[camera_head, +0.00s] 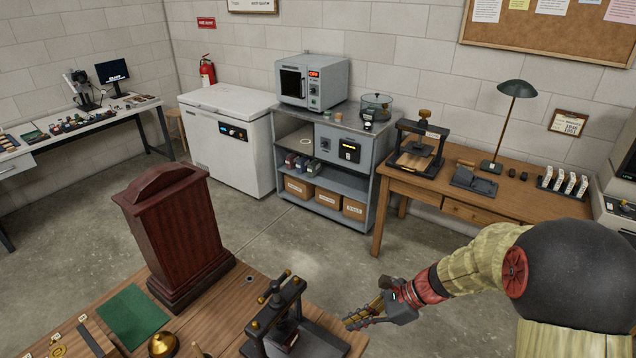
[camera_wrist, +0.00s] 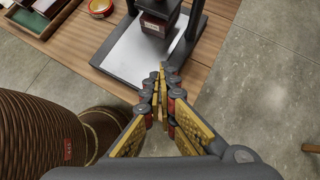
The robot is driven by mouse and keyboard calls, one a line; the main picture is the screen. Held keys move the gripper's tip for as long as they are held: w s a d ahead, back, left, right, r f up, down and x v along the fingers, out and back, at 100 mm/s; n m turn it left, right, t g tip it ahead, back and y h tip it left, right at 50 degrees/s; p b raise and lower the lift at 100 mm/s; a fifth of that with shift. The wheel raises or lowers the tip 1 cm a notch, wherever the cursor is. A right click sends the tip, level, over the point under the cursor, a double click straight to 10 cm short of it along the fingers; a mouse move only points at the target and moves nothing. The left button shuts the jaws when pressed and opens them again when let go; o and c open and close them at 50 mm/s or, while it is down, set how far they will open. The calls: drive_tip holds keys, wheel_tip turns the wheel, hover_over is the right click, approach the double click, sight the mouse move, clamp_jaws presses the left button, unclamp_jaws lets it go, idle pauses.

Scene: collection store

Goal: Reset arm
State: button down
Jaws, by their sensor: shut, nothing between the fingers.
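My gripper (camera_head: 366,316) is shut and empty at the end of my outstretched arm, which reaches in from the right in the head view. Its fingertips lie close to the right edge of the near wooden table, beside a dark press (camera_head: 275,318) with brass knobs. In the wrist view my closed fingers (camera_wrist: 162,82) point toward the near edge of the press's pale base plate (camera_wrist: 138,58). I cannot tell whether they touch it.
A dark red wooden cabinet (camera_head: 178,235), a green mat (camera_head: 132,316) and a brass bell (camera_head: 162,344) stand on the near table. A wooden desk (camera_head: 470,208) with a lamp (camera_head: 514,90) stands at the back right. Clear floor (camera_head: 320,262) lies between.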

drive_tip(key=s+d+r+n+g+h, duration=0.1)
drive_tip(key=s+d+n+h, duration=0.1)
drive_tip(key=s+n, duration=0.3)
drive_tip(key=s+d+r+n+g+h, duration=0.1)
drive_tip(key=s+d+r+n+h, duration=0.1)
drive_tip(key=s+n, duration=0.3)
drive_tip(key=s+d+r+n+t+h, duration=0.1)
drive_tip(key=s+r+n+t+h, duration=0.1)
drive_tip(key=r, duration=0.7)
drive_tip(key=s+d+r+n+t+h, duration=0.1)
drive_tip(key=s+r+n+t+h, duration=0.2)
drive_tip(key=s+r+n, duration=0.3)
wheel_tip(320, 180, up, 4)
drive_tip(key=shift+s+d+r+n+t, duration=0.1)
drive_tip(key=shift+s+d+n+t, duration=0.2)
drive_tip(key=shift+n+t, duration=0.45)
